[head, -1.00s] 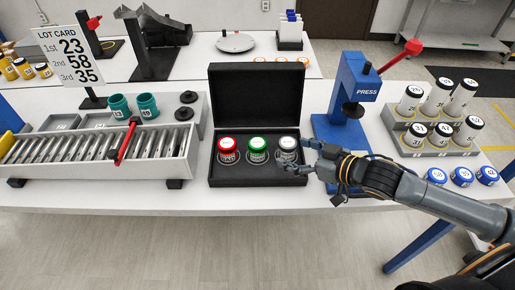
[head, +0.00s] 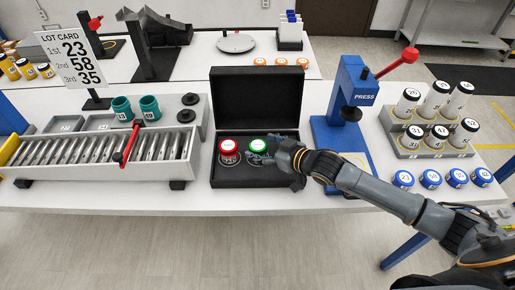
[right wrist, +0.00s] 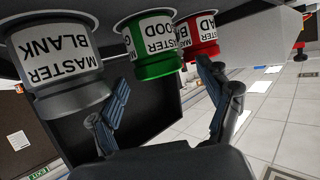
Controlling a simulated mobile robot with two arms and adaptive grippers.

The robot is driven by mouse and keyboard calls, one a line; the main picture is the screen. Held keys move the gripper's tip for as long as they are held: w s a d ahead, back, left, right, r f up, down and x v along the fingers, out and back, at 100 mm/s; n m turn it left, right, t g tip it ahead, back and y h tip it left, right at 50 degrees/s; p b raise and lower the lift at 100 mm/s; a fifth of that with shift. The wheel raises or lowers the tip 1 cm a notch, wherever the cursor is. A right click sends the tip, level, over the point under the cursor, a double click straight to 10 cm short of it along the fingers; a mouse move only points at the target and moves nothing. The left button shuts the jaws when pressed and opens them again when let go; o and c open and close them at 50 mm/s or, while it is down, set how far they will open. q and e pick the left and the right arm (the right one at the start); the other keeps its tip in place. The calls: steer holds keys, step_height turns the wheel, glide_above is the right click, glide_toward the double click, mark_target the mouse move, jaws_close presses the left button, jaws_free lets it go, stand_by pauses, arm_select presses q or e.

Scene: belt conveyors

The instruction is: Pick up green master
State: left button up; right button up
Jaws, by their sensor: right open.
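The green master (head: 257,147) stands in the open black case (head: 219,181), between the red master (head: 229,147) and a grey one. In the right wrist view, which is upside down, the green master (right wrist: 152,52) is labelled "MASTER GOOD" and the grey master (right wrist: 72,85) "MASTER BLANK". The red master (right wrist: 201,40) is beyond the green one. My right gripper (head: 270,154) is at the right side of the green master and hides the grey one in the head view. In the wrist view its open fingers (right wrist: 163,78) spread towards the green master, with nothing held between them.
The case's raised lid (head: 254,98) stands behind the masters. A blue press (head: 355,85) with a red-tipped lever is to the right. A roller rack (head: 105,165) is to the left.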

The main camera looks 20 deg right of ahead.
steer(key=c, duration=1.3)
steer(key=shift+c, duration=0.8)
